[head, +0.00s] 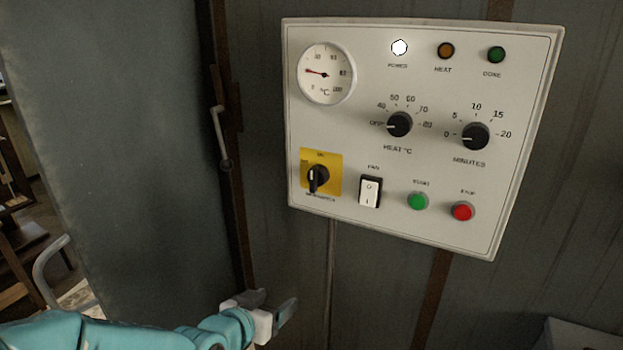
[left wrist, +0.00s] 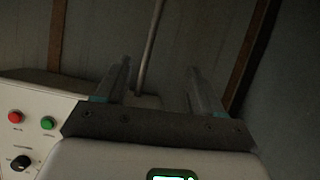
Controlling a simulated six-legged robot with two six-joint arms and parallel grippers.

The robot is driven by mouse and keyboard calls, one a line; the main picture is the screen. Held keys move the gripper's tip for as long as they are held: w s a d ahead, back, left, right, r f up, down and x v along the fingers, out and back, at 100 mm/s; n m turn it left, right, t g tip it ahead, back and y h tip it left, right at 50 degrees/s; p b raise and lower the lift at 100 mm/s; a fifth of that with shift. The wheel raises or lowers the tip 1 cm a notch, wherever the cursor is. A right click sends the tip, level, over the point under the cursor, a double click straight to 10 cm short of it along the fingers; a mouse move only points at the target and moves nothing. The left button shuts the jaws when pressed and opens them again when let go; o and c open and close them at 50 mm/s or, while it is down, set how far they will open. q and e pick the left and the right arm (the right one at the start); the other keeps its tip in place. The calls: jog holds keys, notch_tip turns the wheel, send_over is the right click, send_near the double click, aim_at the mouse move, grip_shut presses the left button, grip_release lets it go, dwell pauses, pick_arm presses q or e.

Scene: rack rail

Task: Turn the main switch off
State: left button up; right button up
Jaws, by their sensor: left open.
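The main switch (head: 318,179) is a black rotary knob on a yellow plate (head: 334,157) at the lower left of the white control panel (head: 350,120). Its handle stands about vertical, in line with a small label at the top of the plate that seems to read ON. My left gripper (head: 278,302) is open and empty, below the switch and a little to its left, clear of the panel. Its two spread fingers (left wrist: 158,76) show in the left wrist view with nothing between them. The switch cannot be made out there. My right gripper is not in view.
The power lamp (head: 399,47) glows white. A rocker switch (head: 370,192) sits just right of the main switch, then green (head: 418,201) and red (head: 463,211) buttons. A grey door (head: 130,130) with a handle (head: 220,137) stands at the left.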

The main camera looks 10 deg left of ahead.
pick_arm(q)
notch_tip(320, 180, up, 10)
jog(key=t, duration=0.2)
jog(key=m+t+h, duration=0.1)
jog(key=t+h, duration=0.1)
jog(key=t, duration=0.1)
send_near(312, 180)
jog(key=p+x, duration=0.5)
jog(key=x, duration=0.3)
jog(key=shift+w+r+p, duration=0.2)
jog(key=shift+w+p, duration=0.15)
jog(key=shift+w, duration=0.05)
jog(key=shift+w+d+f, duration=0.1)
jog(key=shift+w+d, duration=0.15)
jog(key=shift+w, duration=0.2)
jog(key=c, duration=1)
